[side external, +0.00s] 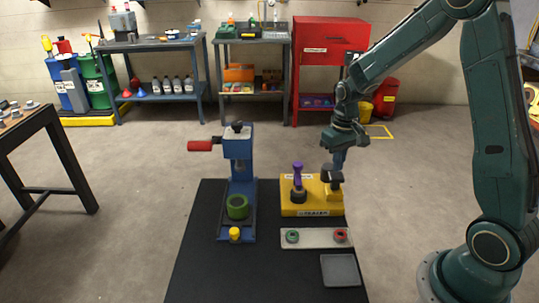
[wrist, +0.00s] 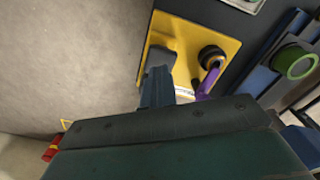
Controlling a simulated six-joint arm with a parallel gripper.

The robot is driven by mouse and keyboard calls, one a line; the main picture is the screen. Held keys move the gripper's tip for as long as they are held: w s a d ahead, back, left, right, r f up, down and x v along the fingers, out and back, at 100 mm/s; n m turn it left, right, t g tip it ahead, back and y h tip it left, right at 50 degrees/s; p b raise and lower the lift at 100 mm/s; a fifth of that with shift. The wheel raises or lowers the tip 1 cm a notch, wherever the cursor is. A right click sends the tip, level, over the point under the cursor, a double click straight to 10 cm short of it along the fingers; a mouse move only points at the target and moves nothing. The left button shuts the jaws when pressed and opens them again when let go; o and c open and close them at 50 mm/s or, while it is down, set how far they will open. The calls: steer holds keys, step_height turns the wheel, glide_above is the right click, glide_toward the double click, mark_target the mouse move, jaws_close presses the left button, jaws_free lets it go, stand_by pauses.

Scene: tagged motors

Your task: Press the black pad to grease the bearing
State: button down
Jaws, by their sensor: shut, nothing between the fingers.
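The yellow grease unit (side external: 312,210) stands on the black table. The black pad (side external: 331,174) sits on its right side, on a yellow post. A dark ring, seemingly the bearing (side external: 298,196), sits at the unit's left with a purple piece (side external: 298,175) rising above it. My gripper (side external: 338,165) is shut and empty, pointing down just over the pad. In the wrist view the shut fingers (wrist: 157,75) overlap the edge of the dark pad (wrist: 161,56). I cannot tell whether they touch it. The bearing (wrist: 210,56) and purple piece (wrist: 210,78) lie to its right.
A blue press (side external: 240,175) with a red handle and green ring (side external: 237,207) stands left. A light tray (side external: 316,238) with a green and a red ring lies in front. A grey square tray (side external: 340,270) lies nearer. The table's front left is clear.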

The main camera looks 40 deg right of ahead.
mark_target(336, 175)
steer(key=shift+f, duration=0.2)
stand_by(0.3)
steer(key=shift+f, duration=1.7)
steer(key=shift+r, duration=1.9)
steer(key=shift+r, duration=0.1)
step_height(336, 175, up, 6)
steer(key=shift+f, duration=0.1)
